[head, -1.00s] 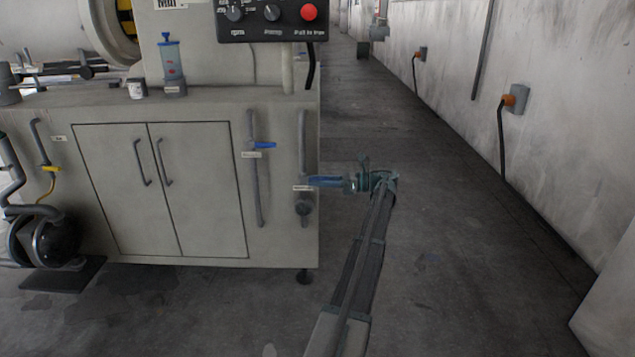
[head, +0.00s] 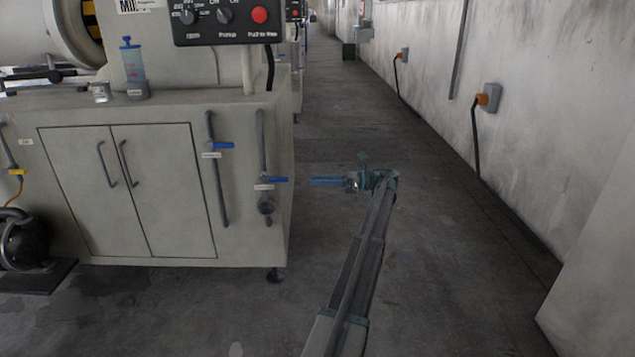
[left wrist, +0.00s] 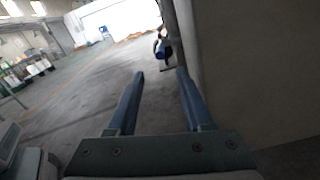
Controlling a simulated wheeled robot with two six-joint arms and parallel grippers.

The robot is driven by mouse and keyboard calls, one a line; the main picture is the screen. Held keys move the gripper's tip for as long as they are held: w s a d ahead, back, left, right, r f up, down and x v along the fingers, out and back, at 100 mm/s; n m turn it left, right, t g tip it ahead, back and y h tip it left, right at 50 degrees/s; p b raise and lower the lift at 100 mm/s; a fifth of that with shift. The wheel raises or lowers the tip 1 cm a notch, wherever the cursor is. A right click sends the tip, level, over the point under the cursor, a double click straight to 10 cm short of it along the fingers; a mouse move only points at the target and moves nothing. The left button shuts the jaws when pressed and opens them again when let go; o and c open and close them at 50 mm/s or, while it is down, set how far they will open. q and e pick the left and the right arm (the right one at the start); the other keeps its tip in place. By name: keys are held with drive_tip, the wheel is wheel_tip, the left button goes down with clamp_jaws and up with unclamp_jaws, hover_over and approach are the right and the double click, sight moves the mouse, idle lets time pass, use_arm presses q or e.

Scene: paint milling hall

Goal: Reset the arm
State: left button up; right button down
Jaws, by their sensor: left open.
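My left arm reaches up from the bottom of the head view, and its gripper (head: 326,182) points left towards the right end of the grey machine cabinet (head: 80,190). In the head view a strip of floor shows between the fingertips and the cabinet edge. In the left wrist view the two blue fingers of the gripper (left wrist: 160,73) are spread wide with nothing held between them. A blue valve handle (head: 277,180) on a vertical pipe is just left of the fingertips in the head view. My right gripper is in neither view.
A second blue-handled valve (head: 223,146) is beside the cabinet doors. A control box with a red button (head: 260,15) hangs above. A wall with an orange plug (head: 482,99) runs along the right. Floor between cabinet and wall is clear.

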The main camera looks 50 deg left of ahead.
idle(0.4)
use_arm(q)
drive_tip(key=d+f+n+t+h+p, duration=0.1)
drive_tip(key=d+f+t+p, duration=0.2)
drive_tip(key=d, duration=1)
drive_tip(key=d+f+t+h+p, duration=0.1)
drive_tip(key=d+t+p, duration=0.25)
drive_tip(key=d, duration=0.85)
drive_tip(key=d+f+n+t+h+p, duration=0.1)
drive_tip(key=d+f+t+p, duration=0.3)
drive_tip(key=d, duration=0.9)
drive_tip(key=s+d+n+t+h+p, duration=0.1)
drive_tip(key=s+d+h+p, duration=0.1)
drive_tip(key=s+d, duration=0.6)
drive_tip(key=s+d+r+n+t+h+p, duration=0.1)
drive_tip(key=s+d+n+h, duration=0.15)
drive_tip(key=d, duration=0.95)
drive_tip(key=s+d+n+t+h+p, duration=0.1)
drive_tip(key=s+d+t+h+p, duration=0.15)
drive_tip(key=s+d, duration=0.6)
drive_tip(key=w+r+p, duration=0.2)
drive_tip(key=r+p, duration=1.6)
drive_tip(key=w+d+r+g+p, duration=0.1)
drive_tip(key=w+r+p, duration=0.1)
drive_tip(key=r+p, duration=1.6)
drive_tip(key=shift+d+r+p, duration=0.3)
drive_tip(key=shift+r, duration=0.45)
